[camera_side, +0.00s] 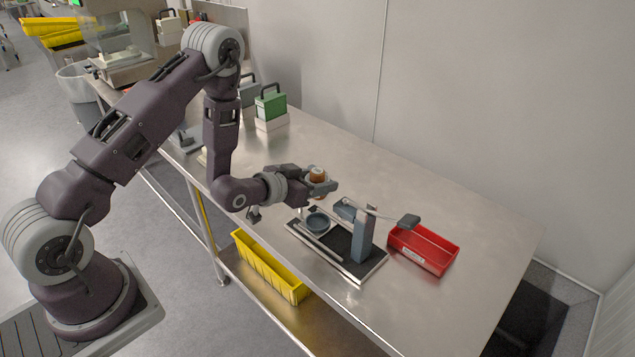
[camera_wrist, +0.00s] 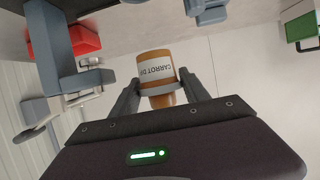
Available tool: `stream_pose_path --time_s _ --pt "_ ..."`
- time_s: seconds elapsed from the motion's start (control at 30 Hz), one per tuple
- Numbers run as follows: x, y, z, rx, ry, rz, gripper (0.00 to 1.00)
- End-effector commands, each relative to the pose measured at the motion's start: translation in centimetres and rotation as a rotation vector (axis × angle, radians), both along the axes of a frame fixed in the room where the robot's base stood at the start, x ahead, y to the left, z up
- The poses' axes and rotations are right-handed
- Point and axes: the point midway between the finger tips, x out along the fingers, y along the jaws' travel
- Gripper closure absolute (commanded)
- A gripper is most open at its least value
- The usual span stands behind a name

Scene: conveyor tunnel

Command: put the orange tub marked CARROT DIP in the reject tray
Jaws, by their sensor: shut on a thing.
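The orange tub (camera_wrist: 157,70) has a white label reading CARROT DIP, partly cut off, in the wrist view. It also shows small and partly hidden in the side view (camera_side: 317,175). My gripper (camera_side: 326,184) is shut on the tub, its fingers on either side of it in the wrist view (camera_wrist: 165,95). The tub is held above the steel table, left of and behind the small conveyor unit. The red reject tray (camera_side: 424,250) sits on the table to the right of my gripper and looks empty. It also shows at the upper left of the wrist view (camera_wrist: 84,40).
A conveyor (camera_side: 345,240) with a grey post (camera_side: 363,236) and an arm stands between my gripper and the red tray. A green-topped box (camera_side: 271,106) stands farther back. The table's right part is clear.

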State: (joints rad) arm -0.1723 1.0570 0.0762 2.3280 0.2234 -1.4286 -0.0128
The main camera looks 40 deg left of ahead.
Motion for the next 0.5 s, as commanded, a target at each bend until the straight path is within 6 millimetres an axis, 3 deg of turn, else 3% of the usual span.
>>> stream_pose_path --time_s 0.03,0.13,0.17,0.5 --pt "0.01 0.0 0.01 0.0 -0.001 0.0 0.79" --pt "0.01 0.0 0.0 0.0 -0.001 0.0 0.98" --pt "0.01 0.0 0.0 0.0 -0.001 0.0 1.0" --pt "0.18 -0.14 0.46 0.001 -0.004 0.0 1.0"
